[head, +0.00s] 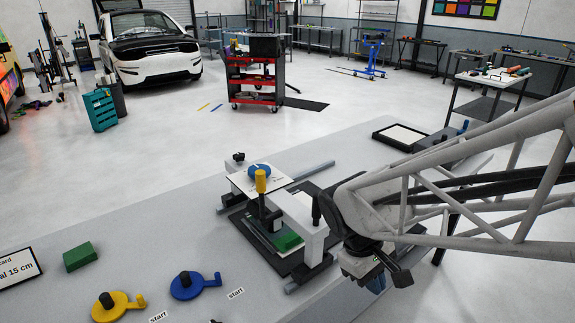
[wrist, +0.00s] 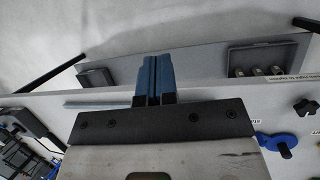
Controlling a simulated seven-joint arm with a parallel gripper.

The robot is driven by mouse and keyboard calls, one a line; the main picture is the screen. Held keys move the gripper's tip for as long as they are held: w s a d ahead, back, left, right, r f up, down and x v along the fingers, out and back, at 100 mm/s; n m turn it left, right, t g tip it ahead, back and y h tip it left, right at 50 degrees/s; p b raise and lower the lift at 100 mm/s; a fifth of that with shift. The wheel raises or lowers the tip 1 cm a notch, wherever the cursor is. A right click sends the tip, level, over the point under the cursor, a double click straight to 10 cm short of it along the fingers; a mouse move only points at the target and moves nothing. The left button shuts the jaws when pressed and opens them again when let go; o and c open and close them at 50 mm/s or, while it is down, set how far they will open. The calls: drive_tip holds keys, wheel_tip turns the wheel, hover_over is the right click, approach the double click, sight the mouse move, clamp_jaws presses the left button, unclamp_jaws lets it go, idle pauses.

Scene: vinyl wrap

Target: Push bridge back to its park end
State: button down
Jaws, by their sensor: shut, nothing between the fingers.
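The bridge (head: 311,240) is a white beam on dark feet in the head view. It spans a dark bed between two grey rails (head: 318,168). A yellow-topped upright handle (head: 261,182) and a blue knob on a white plate (head: 240,180) stand at its left part. A green block (head: 288,241) sits beside the beam. My gripper (head: 376,284) is to the right of the bridge, apart from it in the picture and pointing down. In the wrist view its blue fingers (wrist: 153,78) are together and empty. The arm hides part of the bed's right side.
A yellow disc handle (head: 117,306) and a blue one (head: 193,286) lie on the bench at front left, near "start" labels. A green block (head: 80,257) and a card (head: 18,277) are farther left. A dark tray (head: 399,136) sits at the bench's far end. Grey bench is clear behind the blue handle.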

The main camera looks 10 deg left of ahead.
drive_tip(key=w+a+f+n+h, duration=0.4)
drive_tip(key=a+f+n, duration=0.2)
drive_tip(key=a+f, duration=0.15)
drive_tip(key=n+t+h, duration=0.5)
drive_tip(key=n+t, duration=0.8)
drive_tip(key=t, duration=0.1)
approach(269, 198)
drive_tip(key=a+f, duration=0.4)
drive_tip(key=a, duration=0.5)
drive_tip(key=shift+s+r, duration=0.25)
drive_tip(key=shift+s, duration=0.05)
drive_tip(key=shift+d, duration=0.15)
drive_tip(key=x, duration=1.4)
drive_tip(key=shift+w, duration=0.15)
